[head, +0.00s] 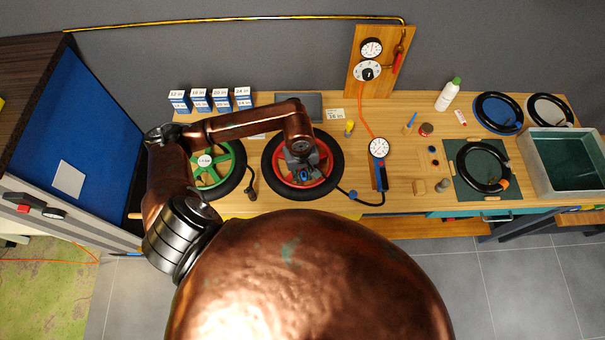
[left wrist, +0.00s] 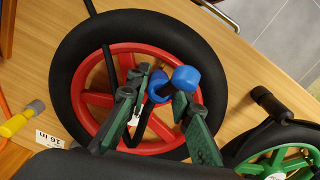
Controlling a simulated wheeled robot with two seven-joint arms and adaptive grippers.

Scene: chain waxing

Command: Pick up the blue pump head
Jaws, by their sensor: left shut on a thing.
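The blue pump head (left wrist: 185,78) is held between the green fingers of my left gripper (left wrist: 160,88), which is shut on it. It is over the red-rimmed wheel with a black tyre (left wrist: 205,50), and I cannot tell its exact height. In the head view, my left gripper (head: 303,170) reaches down over the red wheel (head: 333,150), with a bit of blue showing beneath it. A black hose (head: 368,203) runs from near the wheel to the blue floor pump with a gauge (head: 381,178). My right gripper is not in view.
A green mat (head: 460,185) with a black tyre lies right. The bench has some clear wood between.

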